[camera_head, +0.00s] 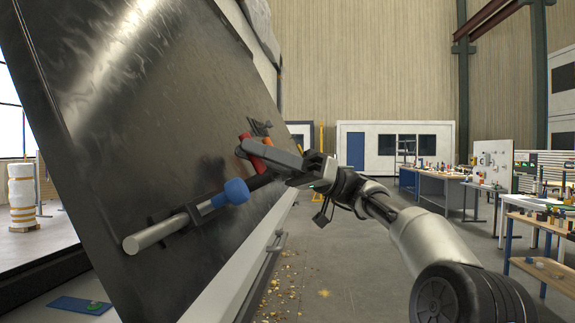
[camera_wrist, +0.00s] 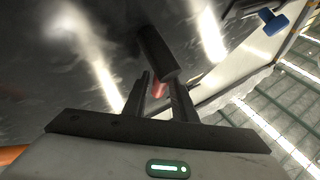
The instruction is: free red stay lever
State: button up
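The red stay lever (camera_head: 245,139) sits on the dark tilted panel in the head view, partly hidden behind my gripper. My gripper (camera_head: 250,152) is right at it. In the wrist view, my two dark fingers (camera_wrist: 160,88) stand apart, with a small red part (camera_wrist: 158,90) showing in the gap. Contact between the fingers and the red part cannot be made out. A dark cylinder (camera_wrist: 155,52) lies just past the fingertips.
The large dark panel (camera_head: 150,110) leans across the left side. A metal rod (camera_head: 150,236) with a blue sleeve (camera_head: 236,191) runs along it below my gripper. A handle (camera_head: 277,241) is on the pale lower edge. Workbenches (camera_head: 435,183) stand far right; the middle floor is open, with scattered debris.

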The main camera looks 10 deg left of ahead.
jog(key=p+v, duration=0.4)
jog(key=v, duration=1.2)
jog(key=shift+d+p, duration=0.2)
jog(key=shift+p, duration=0.1)
jog(key=shift+w+d, duration=0.1)
